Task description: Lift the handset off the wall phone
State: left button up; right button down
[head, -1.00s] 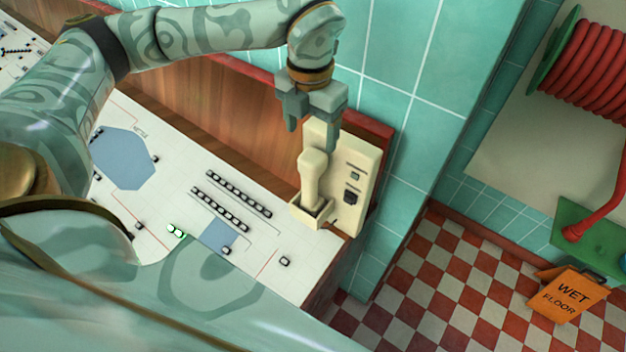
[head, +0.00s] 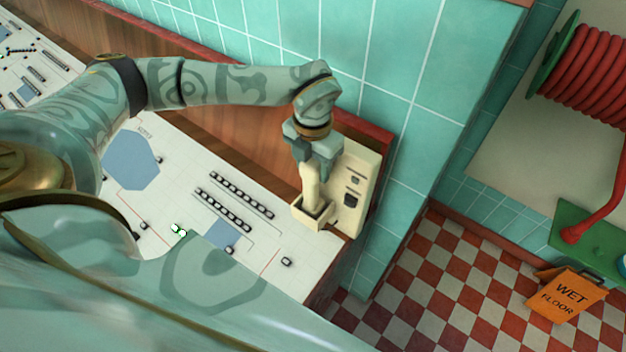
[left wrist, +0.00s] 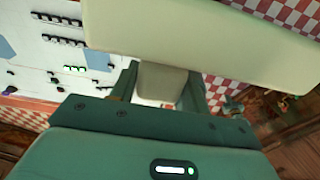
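The cream wall phone (head: 354,205) is mounted at the right end of the console, against the tiled wall. Its cream handset (head: 311,190) stands upright with its lower end in the cradle (head: 309,214). My left gripper (head: 313,163) is at the handset's upper end and hides its top. In the left wrist view the handset's end (left wrist: 163,80) fills the space between the two fingers (left wrist: 163,90), with no clear gap at either side; the gripper looks shut on it. The pale phone body (left wrist: 205,40) spans the top of that view. My right gripper is not in view.
The white console panel (head: 175,165) with dark switches lies left of the phone. A teal tiled wall (head: 400,60) rises behind it. A red hose reel (head: 590,65) hangs at the right. An orange wet-floor sign (head: 566,294) stands on the checkered floor.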

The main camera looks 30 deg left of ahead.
pick_arm(q)
jog(key=c, duration=0.9)
jog(key=shift+o, duration=0.2)
jog(key=shift+r, duration=0.1)
